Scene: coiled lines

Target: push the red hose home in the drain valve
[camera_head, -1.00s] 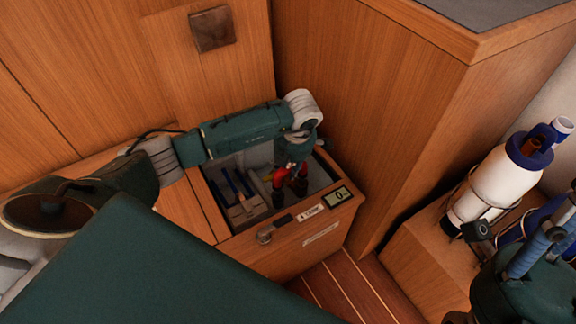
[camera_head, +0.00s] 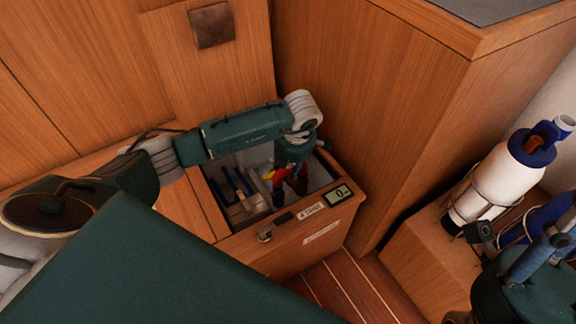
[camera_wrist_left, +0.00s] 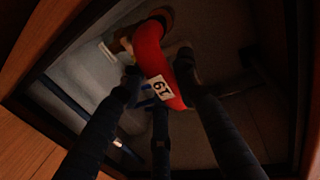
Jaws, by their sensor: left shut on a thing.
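My left gripper (camera_head: 290,190) reaches down into the open locker in the head view. Its dark fingers are shut on the red hose (camera_wrist_left: 150,50), which shows a white number tag in the left wrist view. The far end of the hose meets a brown, brass-like fitting (camera_wrist_left: 163,14), perhaps the drain valve. How deep the hose sits in it cannot be told. In the head view a short red piece of hose (camera_head: 280,175) shows beside the fingers. My right gripper (camera_head: 540,258) seems to be at the lower right edge, partly cut off; its jaws are unclear.
The wooden locker (camera_head: 290,242) has close walls around my left gripper. A small display (camera_head: 338,195) and a latch (camera_head: 275,227) are at its front. Blue-handled tools (camera_head: 235,185) lie inside on the left. A white and blue bottle (camera_head: 505,180) stands at right.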

